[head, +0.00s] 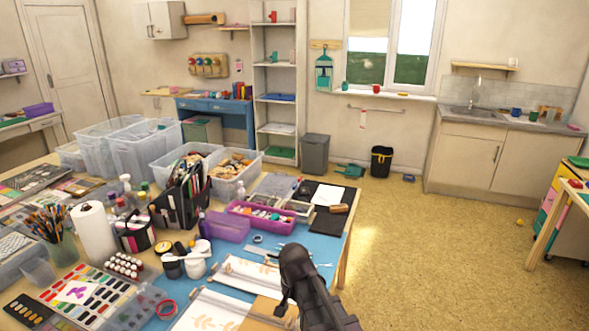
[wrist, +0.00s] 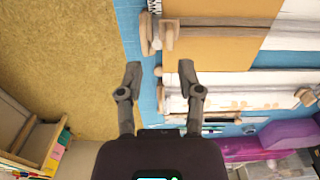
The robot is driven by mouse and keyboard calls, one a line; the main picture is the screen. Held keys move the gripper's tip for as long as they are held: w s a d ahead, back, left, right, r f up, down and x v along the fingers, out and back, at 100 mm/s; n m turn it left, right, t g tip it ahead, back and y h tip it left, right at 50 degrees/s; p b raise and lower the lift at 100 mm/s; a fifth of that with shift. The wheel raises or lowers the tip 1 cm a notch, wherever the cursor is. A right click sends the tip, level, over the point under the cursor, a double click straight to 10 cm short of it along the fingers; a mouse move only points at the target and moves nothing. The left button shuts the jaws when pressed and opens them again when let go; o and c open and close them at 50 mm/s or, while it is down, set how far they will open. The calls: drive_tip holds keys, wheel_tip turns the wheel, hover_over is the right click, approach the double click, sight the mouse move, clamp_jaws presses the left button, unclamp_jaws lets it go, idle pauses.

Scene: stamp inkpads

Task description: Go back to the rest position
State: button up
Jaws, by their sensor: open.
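My gripper (wrist: 160,72) shows in the wrist view with its two dark fingers spread apart and nothing between them. It hangs over the edge of the craft table, whose blue mat (wrist: 129,20) lies below. In the head view my dark arm rises at the bottom centre in front of the table's near right corner; the fingertips cannot be made out there. No inkpad or stamp can be clearly told near the fingers.
Clear plastic bins (head: 146,150) stand at the back left. The yellow floor (head: 440,255) to the right is open, with a coloured drawer cart (head: 556,215) at the far right.

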drive_tip(key=s+d+r+n+p, duration=0.2)
drive_tip(key=d, duration=0.6)
drive_tip(key=s+d+r+n+p, duration=0.1)
drive_tip(key=s+d+r+p, duration=0.1)
drive_tip(key=d, duration=0.7)
drive_tip(key=shift+s+d+r+n, duration=0.15)
drive_tip(key=shift+s+r+n, duration=0.1)
drive_tip(key=shift+r+n, duration=0.15)
idle(0.9)
